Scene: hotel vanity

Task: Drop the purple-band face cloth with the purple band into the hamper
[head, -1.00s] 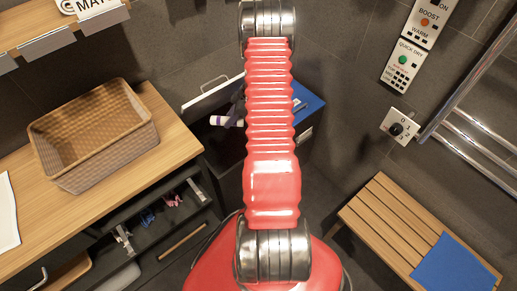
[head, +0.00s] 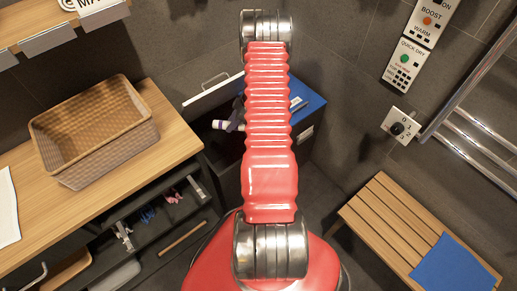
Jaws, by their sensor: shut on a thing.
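My gripper (head: 236,120) shows only in part, as a dark shape left of my red arm, which hides the rest. It is shut on a small white cloth with a purple band (head: 221,125), which sticks out to the left. The cloth is over or in front of a dark bin that seems to be the hamper (head: 305,138), in the back middle. The bin has a white panel with a handle (head: 208,91) at its left and a blue top (head: 309,106) at its right. My arm covers its middle. I cannot tell the cloth's height above the bin.
A wooden counter with an empty woven basket (head: 95,125) is at left. An open drawer (head: 150,222) below it holds small coloured items. A slatted bench (head: 385,225) with a blue cloth (head: 452,266) and a towel rail (head: 470,130) are at right.

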